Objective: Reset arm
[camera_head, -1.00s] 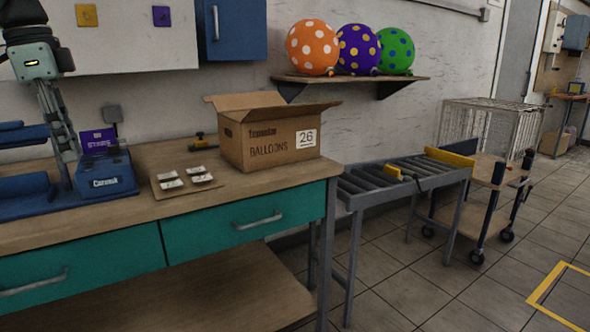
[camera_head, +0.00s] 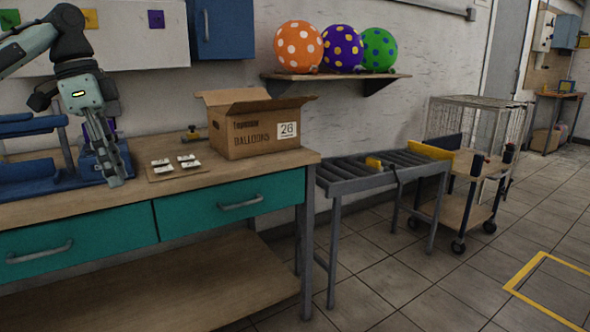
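My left gripper (camera_head: 117,178) hangs at the upper left, above the workbench, with its fingers pointing down in front of the blue machine (camera_head: 90,162). The fingers look close together, but the view does not show clearly whether they are open or shut. I see nothing held in them. My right gripper is not in view.
The wooden workbench (camera_head: 165,195) has teal drawers. A small board with several white pieces (camera_head: 174,166) lies left of the box. A roller conveyor (camera_head: 375,172) and a cart (camera_head: 458,205) stand to the right. Floor at right is clear.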

